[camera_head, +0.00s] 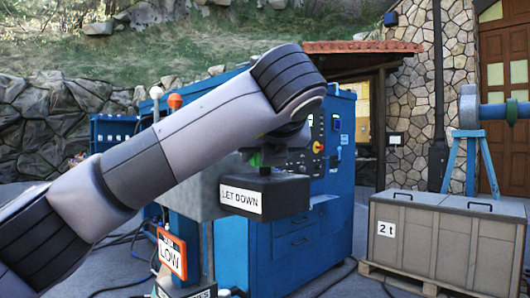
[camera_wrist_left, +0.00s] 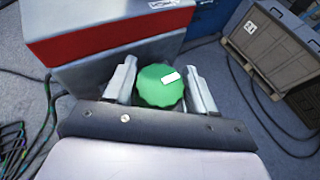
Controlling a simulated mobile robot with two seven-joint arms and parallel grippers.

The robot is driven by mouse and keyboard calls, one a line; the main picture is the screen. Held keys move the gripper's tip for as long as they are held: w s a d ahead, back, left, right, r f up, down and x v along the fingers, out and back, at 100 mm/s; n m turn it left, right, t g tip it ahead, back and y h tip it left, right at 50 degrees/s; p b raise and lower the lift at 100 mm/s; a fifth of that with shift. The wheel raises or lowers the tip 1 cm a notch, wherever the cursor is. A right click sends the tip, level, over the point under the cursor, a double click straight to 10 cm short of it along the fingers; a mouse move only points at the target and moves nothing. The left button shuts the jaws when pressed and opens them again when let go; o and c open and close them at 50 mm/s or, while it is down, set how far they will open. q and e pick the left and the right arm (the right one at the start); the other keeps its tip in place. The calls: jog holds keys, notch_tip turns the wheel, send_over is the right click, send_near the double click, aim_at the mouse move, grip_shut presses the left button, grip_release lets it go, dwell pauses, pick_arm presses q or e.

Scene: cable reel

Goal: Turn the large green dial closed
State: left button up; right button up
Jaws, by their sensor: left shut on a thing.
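The large green dial (camera_wrist_left: 158,90) shows in the left wrist view, round with a scalloped edge. A short white mark on it points toward the upper right of that view. My left gripper (camera_wrist_left: 160,75) has one finger on each side of the dial and is shut on it. In the head view only a small green patch of the dial (camera_head: 256,159) shows; my left arm hides the rest and the fingertips. A dark block labelled LET DOWN (camera_head: 263,196) is just below. My right gripper is in neither view.
A blue control cabinet (camera_head: 312,232) stands behind the arm. An orange-framed LOW sign (camera_head: 172,254) is at the lower left. A crate marked 2 t (camera_head: 440,240) sits on a pallet at the right. Cables (camera_wrist_left: 50,115) lie on the ground.

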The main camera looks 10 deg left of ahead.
aim_at(272, 181)
pick_arm(q)
jog(key=shift+r, duration=0.1)
dwell(0.3)
jog(key=o, duration=0.9)
jog(key=shift+o, duration=0.2)
jog(key=v, duration=0.7)
